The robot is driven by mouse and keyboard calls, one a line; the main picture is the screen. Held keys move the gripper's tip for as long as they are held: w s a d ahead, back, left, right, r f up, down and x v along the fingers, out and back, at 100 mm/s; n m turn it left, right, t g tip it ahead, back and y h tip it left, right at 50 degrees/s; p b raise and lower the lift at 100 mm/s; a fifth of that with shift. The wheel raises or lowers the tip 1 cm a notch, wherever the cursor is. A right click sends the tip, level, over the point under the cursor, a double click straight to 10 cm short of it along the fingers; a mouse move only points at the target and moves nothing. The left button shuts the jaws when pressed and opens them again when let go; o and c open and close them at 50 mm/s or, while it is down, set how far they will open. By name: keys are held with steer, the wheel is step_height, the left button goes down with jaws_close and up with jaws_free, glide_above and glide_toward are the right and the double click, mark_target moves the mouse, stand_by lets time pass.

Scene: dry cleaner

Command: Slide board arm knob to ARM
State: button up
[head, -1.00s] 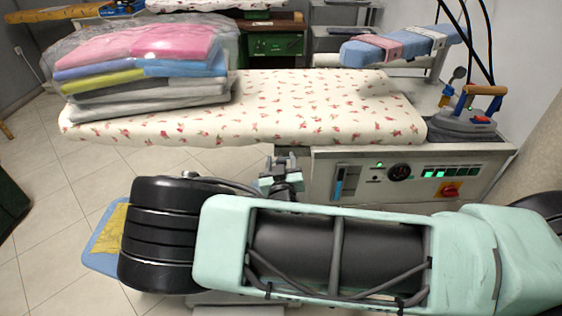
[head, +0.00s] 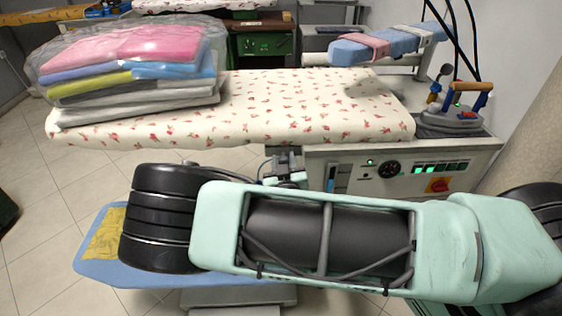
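The ironing board's control panel (head: 400,185) faces me below the flowered board top (head: 300,105). Near the panel's left end is a narrow upright slot with a blue part (head: 332,179), which looks like the slider; I cannot read any label or tell its exact setting. My gripper (head: 286,160) is just left of this slot, in front of the panel's left edge, small and partly hidden behind my arm. It appears apart from the slot. I cannot make out whether its fingers are open or shut.
The panel also has a round gauge (head: 389,170), green-lit switches (head: 440,167) and a red-and-yellow rotary switch (head: 437,186). An iron (head: 460,110) stands at the board's right end. Bagged folded clothes (head: 140,75) lie on the left. A blue board (head: 170,275) is low in front.

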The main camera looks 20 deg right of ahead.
steer(key=shift+o, duration=0.7)
steer(key=shift+s+a, duration=0.15)
steer(key=shift+s, duration=0.1)
steer(key=b+v, duration=0.2)
steer(key=v, duration=1.5)
steer(key=shift+w, duration=0.1)
steer(key=shift+c, duration=0.3)
